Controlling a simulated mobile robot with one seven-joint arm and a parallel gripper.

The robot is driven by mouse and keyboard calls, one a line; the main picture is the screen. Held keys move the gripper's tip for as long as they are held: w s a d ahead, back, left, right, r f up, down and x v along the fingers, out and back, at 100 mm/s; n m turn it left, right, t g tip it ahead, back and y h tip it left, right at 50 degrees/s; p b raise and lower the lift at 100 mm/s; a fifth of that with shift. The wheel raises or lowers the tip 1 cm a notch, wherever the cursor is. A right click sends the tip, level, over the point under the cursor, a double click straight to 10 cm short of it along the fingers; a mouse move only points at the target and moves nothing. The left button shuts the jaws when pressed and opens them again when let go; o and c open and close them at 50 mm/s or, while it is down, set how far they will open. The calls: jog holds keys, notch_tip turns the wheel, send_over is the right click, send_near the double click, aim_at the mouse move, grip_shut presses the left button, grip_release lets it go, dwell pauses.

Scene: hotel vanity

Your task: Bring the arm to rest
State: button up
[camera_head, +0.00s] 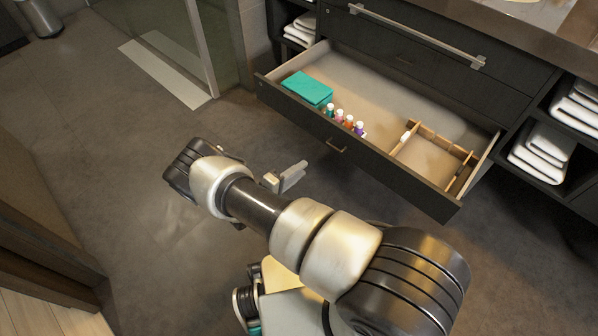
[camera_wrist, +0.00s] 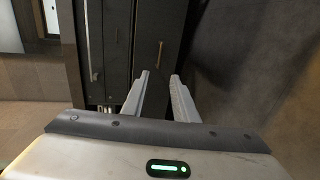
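My arm reaches out over the floor from the lower right of the head view, with its wrist bent at the left end. My gripper (camera_head: 287,177) is in the air in front of the open drawer (camera_head: 392,168), apart from it. In the wrist view, my gripper (camera_wrist: 160,75) shows two pale fingers standing apart with nothing between them. Beyond the fingers are dark fronts and a brass handle (camera_wrist: 160,55). The rest of my gripper is partly hidden behind the wrist in the head view.
The pulled-out drawer holds a teal cloth (camera_head: 307,88), several small bottles (camera_head: 348,121) and a wooden divider (camera_head: 440,140). White towels (camera_head: 543,150) fill side shelves. A glass shower panel (camera_head: 213,45) stands at the back left. Floor (camera_head: 110,170) to the left is clear.

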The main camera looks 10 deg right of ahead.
jog(key=s+d+r+m+g+y, duration=0.2)
jog(key=r+m+g, duration=0.2)
jog(key=r, duration=1.2)
jog(key=s+d+r+m+g+y, duration=0.25)
jog(key=r+g, duration=0.25)
jog(key=r, duration=1.1)
jog(key=s+a+r+t+y, duration=0.2)
jog(key=s+r+t+y, duration=0.15)
jog(key=s+r, duration=0.65)
jog(key=s+a+r+t+y, duration=0.2)
jog(key=s+r+y, duration=0.3)
jog(key=s+r, duration=0.5)
notch_tip(320, 180, up, 27)
jog(key=p, duration=2.8)
jog(key=shift+s+d, duration=0.2)
jog(key=shift+d, duration=0.05)
jog(key=shift+m, duration=0.25)
